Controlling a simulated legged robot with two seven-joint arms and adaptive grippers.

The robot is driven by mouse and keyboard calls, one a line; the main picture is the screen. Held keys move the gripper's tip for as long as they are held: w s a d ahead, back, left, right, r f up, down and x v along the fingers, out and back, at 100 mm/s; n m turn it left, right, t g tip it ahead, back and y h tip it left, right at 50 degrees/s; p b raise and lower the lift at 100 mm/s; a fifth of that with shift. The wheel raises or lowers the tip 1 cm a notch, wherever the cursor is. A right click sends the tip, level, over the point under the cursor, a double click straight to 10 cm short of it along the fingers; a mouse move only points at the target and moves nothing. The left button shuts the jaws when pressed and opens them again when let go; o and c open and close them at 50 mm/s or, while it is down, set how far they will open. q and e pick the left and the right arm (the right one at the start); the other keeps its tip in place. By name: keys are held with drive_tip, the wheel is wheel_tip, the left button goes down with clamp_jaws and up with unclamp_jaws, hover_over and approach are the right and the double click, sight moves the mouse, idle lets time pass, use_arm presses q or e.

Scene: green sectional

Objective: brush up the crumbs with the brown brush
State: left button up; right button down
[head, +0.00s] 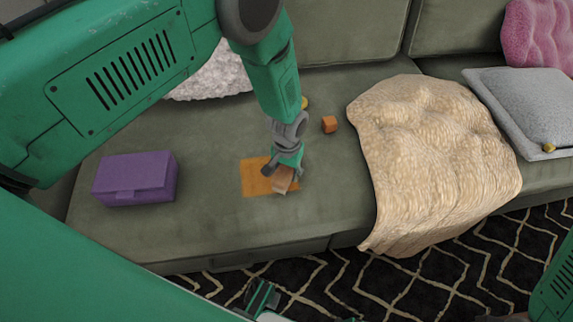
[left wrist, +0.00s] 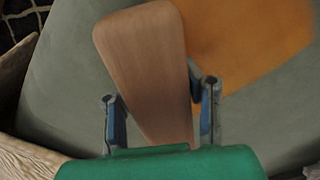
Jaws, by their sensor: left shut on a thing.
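The brown brush (head: 282,181) is in my left gripper (head: 284,165), low over the seat cushion. In the left wrist view the brush (left wrist: 145,55) lies between the two fingers (left wrist: 160,115), its wide end pointing away. A flat orange patch (head: 253,178) lies on the cushion under and beside the brush. It also shows in the left wrist view (left wrist: 250,40), partly behind the brush. I cannot make out single crumbs on it. I cannot tell whether the brush touches the patch.
A purple box (head: 135,178) sits on the seat to the left. A small orange cube (head: 329,124) lies behind the gripper to the right. A tan blanket (head: 430,160) drapes over the seat to the right. A grey pillow (head: 520,105) and a pink pillow (head: 540,35) lie farther right.

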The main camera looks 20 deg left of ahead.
sight(290, 193)
use_arm(q)
drive_tip(key=shift+s+d+r+p, duration=0.15)
drive_tip(key=shift+s+d+p, duration=0.25)
drive_tip(key=shift+s, duration=0.3)
drive_tip(key=shift+s+d+f+p, duration=0.1)
drive_tip(key=shift+s+d+p, duration=0.2)
drive_tip(key=shift+s+d, duration=0.4)
drive_tip(key=shift+s+d+f+p, duration=0.1)
drive_tip(key=shift+s+d+p, duration=0.25)
drive_tip(key=shift+s, duration=0.5)
drive_tip(key=shift+r, duration=0.1)
drive_tip(key=shift+r+p, duration=2.35)
drive_tip(key=shift+r, duration=0.55)
wheel_tip(290, 193, up, 3)
drive_tip(key=shift+r+p, duration=0.1)
drive_tip(key=shift+p, duration=1.1)
